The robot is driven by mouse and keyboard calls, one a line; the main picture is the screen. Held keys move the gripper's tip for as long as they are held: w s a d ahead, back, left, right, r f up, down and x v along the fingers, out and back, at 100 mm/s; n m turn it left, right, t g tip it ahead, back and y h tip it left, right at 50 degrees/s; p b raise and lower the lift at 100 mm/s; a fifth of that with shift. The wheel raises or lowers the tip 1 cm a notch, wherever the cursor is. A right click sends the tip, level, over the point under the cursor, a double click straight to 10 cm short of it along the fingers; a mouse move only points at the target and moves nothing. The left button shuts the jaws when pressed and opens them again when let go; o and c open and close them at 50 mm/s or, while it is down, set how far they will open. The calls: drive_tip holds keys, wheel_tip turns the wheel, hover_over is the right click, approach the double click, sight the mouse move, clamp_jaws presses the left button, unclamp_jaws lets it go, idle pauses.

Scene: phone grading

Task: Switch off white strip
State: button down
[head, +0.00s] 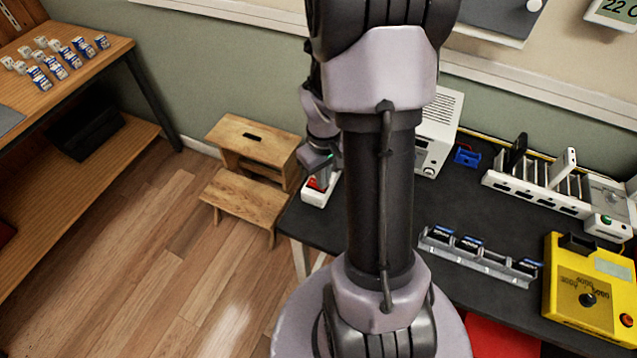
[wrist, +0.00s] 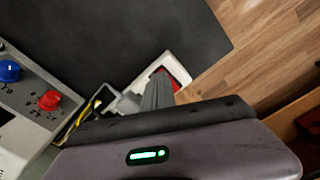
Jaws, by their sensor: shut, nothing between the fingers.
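The white strip (head: 318,195) lies at the left end of the dark table, with a red switch (head: 314,184) on it. In the wrist view the white strip (wrist: 181,70) shows past my fingers, with a bit of red beside them. My gripper (head: 325,180) is shut and empty, pointing down at the strip's red switch. In the wrist view my gripper (wrist: 157,88) covers most of the switch. I cannot tell whether the fingertips touch it, nor which way the switch is set.
A white device (head: 438,130) stands behind my arm; its blue and red knobs (wrist: 50,100) show close in the wrist view. A wooden step stool (head: 250,160) stands left of the table. A rack (head: 480,255) and a yellow box (head: 590,290) are at right.

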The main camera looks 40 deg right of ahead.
wheel_tip(320, 180, up, 7)
drive_tip(key=p, duration=0.6)
drive_tip(key=shift+f, duration=0.1)
